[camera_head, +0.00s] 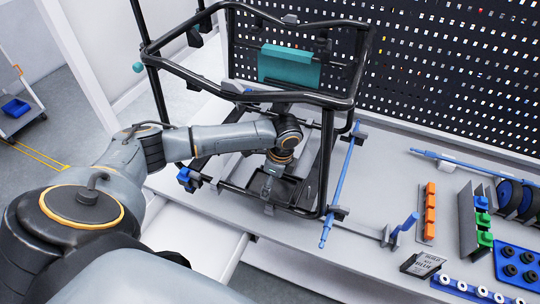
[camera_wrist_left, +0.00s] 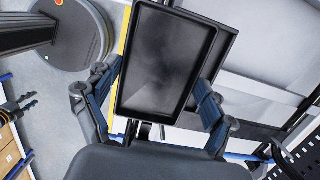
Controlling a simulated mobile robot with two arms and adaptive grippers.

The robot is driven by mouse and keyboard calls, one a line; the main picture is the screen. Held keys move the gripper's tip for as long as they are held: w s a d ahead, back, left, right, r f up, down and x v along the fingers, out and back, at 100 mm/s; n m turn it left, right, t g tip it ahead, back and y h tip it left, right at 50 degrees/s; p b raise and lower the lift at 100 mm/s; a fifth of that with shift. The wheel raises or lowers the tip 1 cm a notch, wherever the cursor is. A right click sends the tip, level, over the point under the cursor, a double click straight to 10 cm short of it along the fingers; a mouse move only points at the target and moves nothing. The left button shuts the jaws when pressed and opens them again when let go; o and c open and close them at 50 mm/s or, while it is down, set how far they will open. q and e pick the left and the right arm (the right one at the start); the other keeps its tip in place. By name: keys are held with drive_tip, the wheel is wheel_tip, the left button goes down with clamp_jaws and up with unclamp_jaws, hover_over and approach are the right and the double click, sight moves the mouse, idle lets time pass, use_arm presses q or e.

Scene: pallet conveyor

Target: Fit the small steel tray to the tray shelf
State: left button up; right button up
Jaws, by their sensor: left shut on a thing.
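My left gripper (camera_head: 268,188) reaches into the black tubular frame in the head view. It is shut on the small tray (camera_wrist_left: 165,62), which looks dark, shallow and rectangular with a raised rim. In the left wrist view, the fingers of the left gripper (camera_wrist_left: 157,88) lie along the tray's two long sides. The tray also shows dark in the head view (camera_head: 289,187), low inside the frame. A dark flat edge (camera_wrist_left: 226,52) shows behind the tray, perhaps the tray shelf; I cannot tell whether they touch.
The black tubular frame (camera_head: 328,150) surrounds my left wrist on the grey bench (camera_head: 210,215). A teal box (camera_head: 290,65) sits higher in the frame. Orange blocks (camera_head: 430,210) and other parts lie to the right.

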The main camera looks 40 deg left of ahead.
sight(276, 180)
use_arm(q)
drive_tip(key=shift+w+a+f, duration=0.1)
drive_tip(key=shift+w+a, duration=0.1)
drive_tip(key=shift+w, duration=0.9)
drive_tip(key=shift+w+a+f+b, duration=0.1)
drive_tip(key=shift+w+f+b, duration=0.15)
drive_tip(key=shift+w+b, duration=0.35)
drive_tip(key=shift+w+a+f+b, duration=0.1)
drive_tip(key=shift+w+a+b, duration=0.1)
drive_tip(key=shift+w+b, duration=0.6)
drive_tip(key=shift+s+f, duration=0.25)
drive_tip(key=shift+f, duration=0.45)
drive_tip(key=shift+f+b, duration=0.35)
drive_tip(key=shift+f, duration=0.35)
drive_tip(key=o, duration=1.2)
drive_tip(key=shift+c, duration=0.2)
